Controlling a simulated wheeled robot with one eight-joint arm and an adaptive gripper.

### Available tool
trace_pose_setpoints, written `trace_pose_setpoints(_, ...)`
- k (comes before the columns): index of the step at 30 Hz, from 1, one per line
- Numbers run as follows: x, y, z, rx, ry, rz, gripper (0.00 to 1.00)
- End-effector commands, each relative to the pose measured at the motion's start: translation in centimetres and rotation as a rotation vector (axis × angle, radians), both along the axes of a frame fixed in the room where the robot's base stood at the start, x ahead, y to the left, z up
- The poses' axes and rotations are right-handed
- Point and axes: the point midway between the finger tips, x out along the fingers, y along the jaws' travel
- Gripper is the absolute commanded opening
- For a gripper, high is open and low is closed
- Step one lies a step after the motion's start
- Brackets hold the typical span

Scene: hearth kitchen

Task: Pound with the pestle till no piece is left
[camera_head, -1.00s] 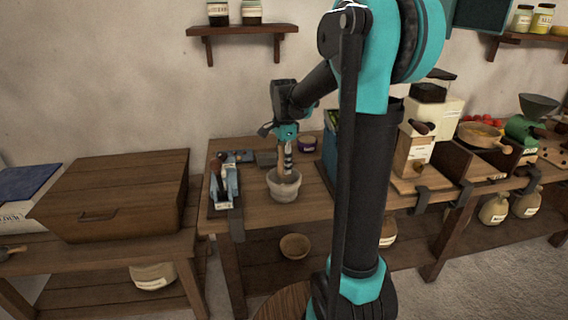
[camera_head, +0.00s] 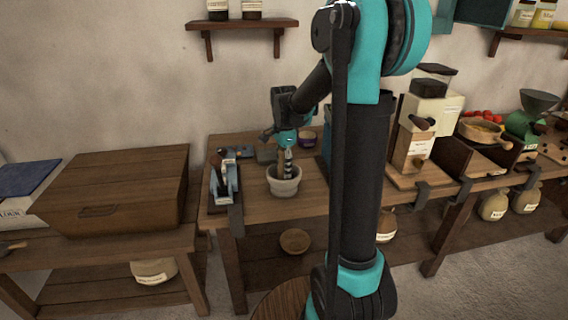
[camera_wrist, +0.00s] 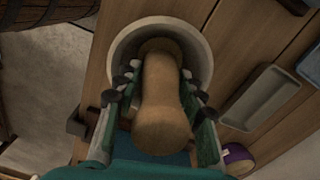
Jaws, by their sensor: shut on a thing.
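The mortar (camera_head: 284,187) is a pale grey bowl standing on the wooden bench, near its front edge. In the wrist view its round rim (camera_wrist: 203,58) shows around the pestle's lower end. The pestle (camera_wrist: 162,105) is a light brown wooden rod with a thick knob toward the camera. My gripper (camera_head: 286,168) is shut on the pestle, with a finger on each side, just above the mortar. The pestle's lower end is down inside the mortar. The contents of the mortar are hidden behind the pestle, so I cannot see any pieces.
A tool holder (camera_head: 224,184) stands left of the mortar, close to it. A grey tray (camera_wrist: 262,97) and a purple-banded jar (camera_head: 307,138) are behind. A wooden chest (camera_head: 118,190) is on the left table. A grinder (camera_head: 413,146) stands right, beyond my arm.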

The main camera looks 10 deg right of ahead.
Motion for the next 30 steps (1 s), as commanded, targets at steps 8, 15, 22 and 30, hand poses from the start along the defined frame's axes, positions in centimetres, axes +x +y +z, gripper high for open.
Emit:
trace_pose_setpoints(8, 0.0, 0.0, -0.6, 0.0, 0.0, 0.0, 0.0)
trace_pose_setpoints(15, 0.0, 0.0, 1.5, 0.0, 0.0, 0.0, 0.0)
trace_pose_setpoints(22, 0.0, 0.0, 3.5, 0.0, 0.0, 0.0, 0.0)
trace_pose_setpoints(30, 0.0, 0.0, 3.7, 0.0, 0.0, 0.0, 0.0)
